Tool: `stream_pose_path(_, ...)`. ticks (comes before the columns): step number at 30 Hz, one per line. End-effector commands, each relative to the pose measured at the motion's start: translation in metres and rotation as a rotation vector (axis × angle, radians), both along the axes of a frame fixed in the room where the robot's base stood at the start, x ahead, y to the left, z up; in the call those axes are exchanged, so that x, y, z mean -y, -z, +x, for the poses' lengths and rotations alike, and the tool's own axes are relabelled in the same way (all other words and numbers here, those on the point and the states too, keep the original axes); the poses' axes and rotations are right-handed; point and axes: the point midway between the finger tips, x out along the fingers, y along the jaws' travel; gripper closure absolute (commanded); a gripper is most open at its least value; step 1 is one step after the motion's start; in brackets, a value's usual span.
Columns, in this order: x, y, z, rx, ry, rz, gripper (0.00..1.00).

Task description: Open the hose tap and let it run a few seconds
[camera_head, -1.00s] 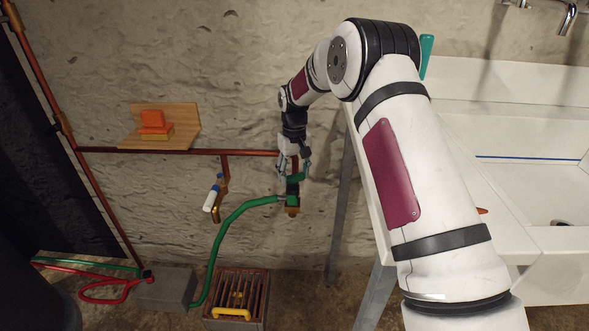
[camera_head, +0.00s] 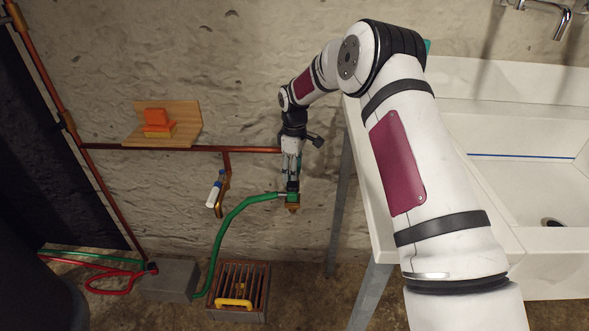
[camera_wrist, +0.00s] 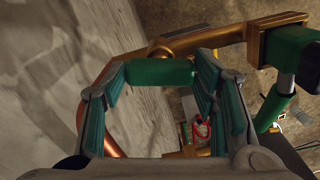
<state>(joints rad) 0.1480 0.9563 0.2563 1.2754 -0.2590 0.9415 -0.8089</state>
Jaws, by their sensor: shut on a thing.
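The brass hose tap (camera_head: 292,209) is on the wall pipe, largely covered by my gripper (camera_head: 291,187) in the head view. The wrist view shows the brass tap body (camera_wrist: 205,40) and its green handle (camera_wrist: 160,72) close up. My gripper (camera_wrist: 158,78) has its teal-lined fingers on either side of this handle and is shut on it. A green hose (camera_head: 240,209) joins the tap from the left, curving down to the floor. Its green end with a silver collar shows at right in the wrist view (camera_wrist: 290,50). No running water is visible.
A second tap with a white and blue handle (camera_head: 214,192) hangs left of the hose tap. A drain grate (camera_head: 240,285) and a grey block (camera_head: 170,279) are on the floor below. The white sink (camera_head: 535,190) stands at right; a wooden shelf (camera_head: 185,122) is above the pipe.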

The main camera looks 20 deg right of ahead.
Motion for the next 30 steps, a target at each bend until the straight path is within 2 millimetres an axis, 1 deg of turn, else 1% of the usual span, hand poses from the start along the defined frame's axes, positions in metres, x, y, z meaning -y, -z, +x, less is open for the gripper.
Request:
stream_pose_path(9, 0.0002, 0.0010, -0.0005, -0.002, -0.076, 0.000, 0.74)
stream_pose_path(22, 0.0002, 0.0011, -0.0005, -0.002, -0.082, 0.000, 0.74)
stream_pose_path(23, 0.0003, 0.0011, -0.0006, -0.002, -0.082, 0.000, 0.40)
stream_pose_path(24, 0.0003, 0.0011, -0.0006, -0.002, -0.082, 0.000, 0.31)
stream_pose_path(25, 0.0002, 0.0011, -0.0005, -0.002, -0.082, 0.000, 0.26)
stream_pose_path(30, 0.0008, 0.0001, 0.0008, 0.002, -0.081, 0.000, 0.26)
